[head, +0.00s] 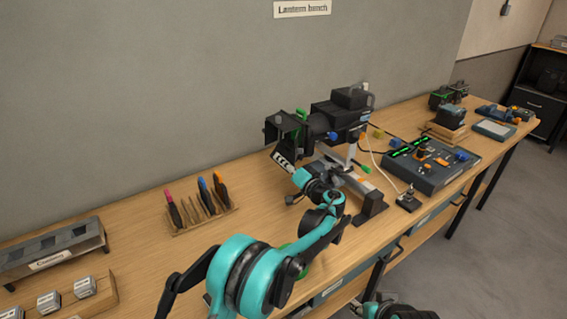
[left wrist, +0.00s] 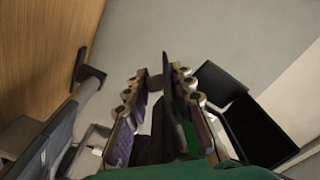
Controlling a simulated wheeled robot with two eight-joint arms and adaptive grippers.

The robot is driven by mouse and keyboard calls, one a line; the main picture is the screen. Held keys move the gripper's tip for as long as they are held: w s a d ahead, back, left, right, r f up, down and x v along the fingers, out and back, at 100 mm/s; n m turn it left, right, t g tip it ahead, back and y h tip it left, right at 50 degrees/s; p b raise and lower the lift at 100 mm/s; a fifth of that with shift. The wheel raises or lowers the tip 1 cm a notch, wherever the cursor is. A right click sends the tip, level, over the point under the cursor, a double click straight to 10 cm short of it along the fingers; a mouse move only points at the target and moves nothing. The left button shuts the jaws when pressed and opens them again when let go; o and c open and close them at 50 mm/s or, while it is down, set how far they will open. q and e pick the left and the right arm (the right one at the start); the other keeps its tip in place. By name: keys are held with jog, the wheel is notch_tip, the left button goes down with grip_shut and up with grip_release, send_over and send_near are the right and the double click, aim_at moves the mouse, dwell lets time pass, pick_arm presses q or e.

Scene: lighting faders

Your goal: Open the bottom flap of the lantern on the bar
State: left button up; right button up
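The lantern (head: 335,113) is a black lamp body mounted on the bar (head: 350,155) in the middle of the bench. Its dark flaps (head: 283,128) stand out at its left end. My left gripper (head: 277,155) reaches up from below to just under these flaps. In the left wrist view, its two fingers (left wrist: 158,80) are apart, with a thin dark plate (left wrist: 168,105) between them, close to the right finger. I cannot tell for certain that this plate is the bottom flap. My right gripper (head: 392,308) is partly cut off at the lower edge; its fingers are unclear.
A control desk (head: 430,165) with green lights stands right of the lantern. A wooden rack (head: 203,215) with coloured-handled tools stands to the left. Wooden holders with pale blocks (head: 84,287) sit at the far left. Bench (head: 150,240) is clear around the tool rack.

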pick_arm(q)
grip_shut()
jog(key=m, duration=0.3)
jog(key=a+m+p, duration=0.1)
jog(key=shift+s+r, duration=0.4)
jog(key=o, duration=0.7)
grip_release()
jog(key=shift+d, duration=0.1)
jog(key=shift+c, duration=0.2)
jog(key=v, duration=0.7)
jog(key=shift+s, duration=0.15)
jog(key=shift+d, duration=0.15)
jog(key=shift+c, duration=0.3)
